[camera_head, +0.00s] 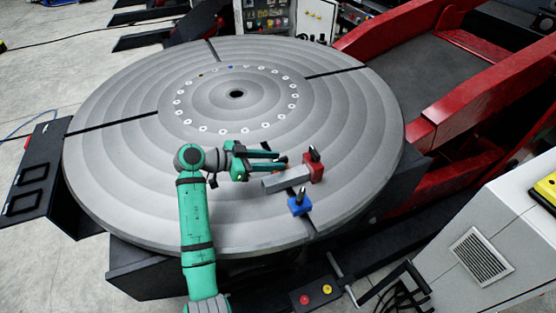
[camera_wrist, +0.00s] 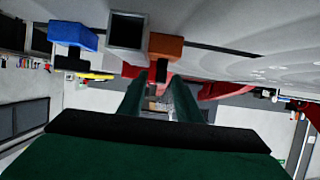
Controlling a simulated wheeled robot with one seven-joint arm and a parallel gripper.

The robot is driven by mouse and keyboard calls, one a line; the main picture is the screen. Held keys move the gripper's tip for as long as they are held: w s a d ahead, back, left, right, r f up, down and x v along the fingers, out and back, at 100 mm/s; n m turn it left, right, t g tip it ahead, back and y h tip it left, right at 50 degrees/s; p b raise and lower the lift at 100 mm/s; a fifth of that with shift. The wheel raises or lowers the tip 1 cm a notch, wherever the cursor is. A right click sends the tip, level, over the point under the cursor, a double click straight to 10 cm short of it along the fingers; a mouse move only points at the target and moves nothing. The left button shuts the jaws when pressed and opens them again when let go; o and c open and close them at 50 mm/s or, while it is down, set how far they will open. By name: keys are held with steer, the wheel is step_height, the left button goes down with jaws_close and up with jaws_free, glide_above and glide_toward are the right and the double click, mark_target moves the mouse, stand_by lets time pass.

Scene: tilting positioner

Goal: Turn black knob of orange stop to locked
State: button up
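A blue stop (camera_head: 300,205) with a black knob stands at the tube's near side. The grey slotted table (camera_head: 120,180) is otherwise mostly clear. A red machine frame (camera_head: 440,110) lies to the right, and a light cabinet (camera_head: 500,235) stands at the lower right.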

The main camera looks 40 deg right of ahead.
steer(key=v, duration=0.9)
steer(key=shift+r, duration=0.3)
